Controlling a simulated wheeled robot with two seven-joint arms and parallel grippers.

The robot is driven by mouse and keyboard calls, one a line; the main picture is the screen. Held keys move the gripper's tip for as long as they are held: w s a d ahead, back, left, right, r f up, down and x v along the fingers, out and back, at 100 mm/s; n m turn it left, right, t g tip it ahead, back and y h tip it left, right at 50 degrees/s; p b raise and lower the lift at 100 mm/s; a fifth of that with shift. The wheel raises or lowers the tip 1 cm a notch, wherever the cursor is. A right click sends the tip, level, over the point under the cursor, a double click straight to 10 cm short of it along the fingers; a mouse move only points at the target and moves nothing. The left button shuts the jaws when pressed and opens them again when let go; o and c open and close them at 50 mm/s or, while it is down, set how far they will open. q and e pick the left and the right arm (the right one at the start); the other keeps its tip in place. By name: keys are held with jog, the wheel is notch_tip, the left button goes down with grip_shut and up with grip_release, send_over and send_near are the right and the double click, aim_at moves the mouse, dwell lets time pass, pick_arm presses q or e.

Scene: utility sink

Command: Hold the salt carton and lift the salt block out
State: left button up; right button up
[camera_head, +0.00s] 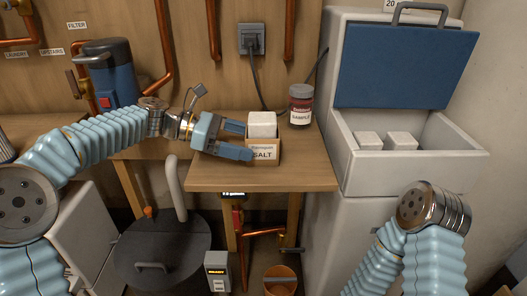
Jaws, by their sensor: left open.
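The salt carton (264,156), a small open-topped box labelled SALT, stands upright on the wooden table. The white salt block (262,123) sits in it, with its upper part above the carton's rim. My left gripper (241,141) is open just left of the carton, its two blue fingers pointing right towards it. One finger is near the block's left side and the other is by the carton's lower left. I cannot tell whether either touches. My right arm shows at the lower right, but its gripper is not visible.
A sample jar (300,105) stands on the table (314,170) right of the carton. An open white bin (436,161) at right holds two white blocks (400,140) under a raised blue lid (393,66). A blue device (110,73) stands at left; a power cord hangs behind the carton.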

aim_at(257, 144)
pick_arm(q)
jog(key=shift+p+x, duration=0.4)
jog(key=shift+x, duration=0.75)
jog(key=shift+d+f, duration=0.2)
jog(key=shift+d, duration=0.5)
jog(key=c, duration=0.6)
jog(key=shift+o, duration=0.2)
